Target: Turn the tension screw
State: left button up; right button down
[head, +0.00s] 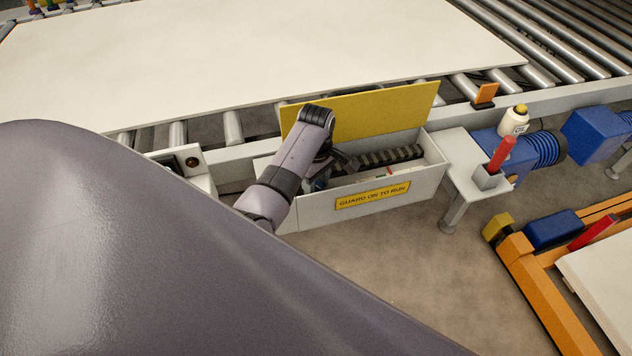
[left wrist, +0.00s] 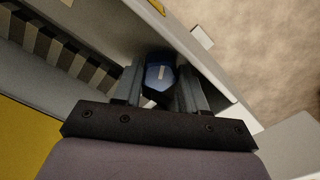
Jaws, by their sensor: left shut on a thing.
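The tension screw (left wrist: 160,74) has a blue hex head with a short white mark and shows in the left wrist view. My left gripper (left wrist: 160,85) has its two fingers on either side of this head and is shut on it. In the head view my left gripper (head: 328,178) reaches down into the open guard box (head: 420,185), at its left part. There the screw is mostly hidden by my wrist. A dark ribbed chain or belt (head: 385,157) lies in the box beside the gripper. My right gripper is not in view.
A yellow lid (head: 375,112) stands open behind the box. A white board (head: 220,50) lies on the rollers. To the right are a small table with a red-handled tool (head: 502,153), a white bottle (head: 514,121), a blue motor (head: 590,133) and an orange cart (head: 530,275).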

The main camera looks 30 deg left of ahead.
pick_arm(q)
jog(key=n, duration=0.4)
jog(key=shift+r+n, duration=0.1)
jog(key=shift+n, duration=0.2)
dwell(0.3)
jog(key=o, duration=0.8)
